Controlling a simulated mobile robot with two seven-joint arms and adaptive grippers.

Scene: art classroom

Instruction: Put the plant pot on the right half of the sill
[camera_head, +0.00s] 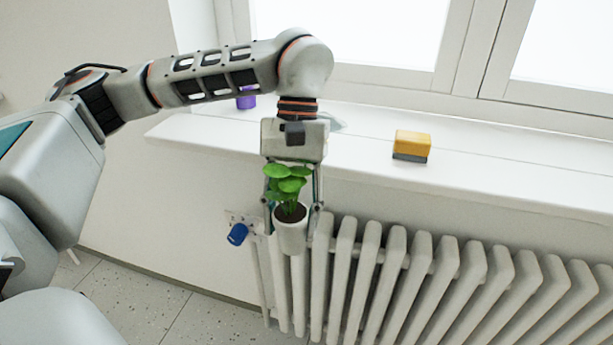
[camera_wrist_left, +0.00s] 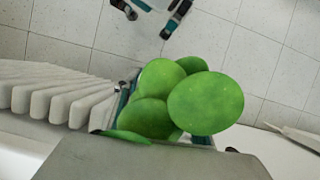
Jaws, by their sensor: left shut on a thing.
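The plant pot (camera_head: 291,235) is a small white pot with dark soil and round green leaves. My left gripper (camera_head: 292,208) is shut on it, one finger on each side, and holds it upright in front of the sill's edge, over the radiator. In the left wrist view the leaves (camera_wrist_left: 205,102) hide most of the pot and fingers. The white sill (camera_head: 500,178) runs along under the window, and its right part is bare in view. My right gripper (camera_wrist_left: 152,12) shows at the top of the left wrist view, its fingers apart and empty.
A yellow block with a dark base (camera_head: 412,145) stands on the sill right of my left gripper. A purple object (camera_head: 246,98) and a pale cloth-like thing (camera_head: 333,122) lie partly behind my arm.

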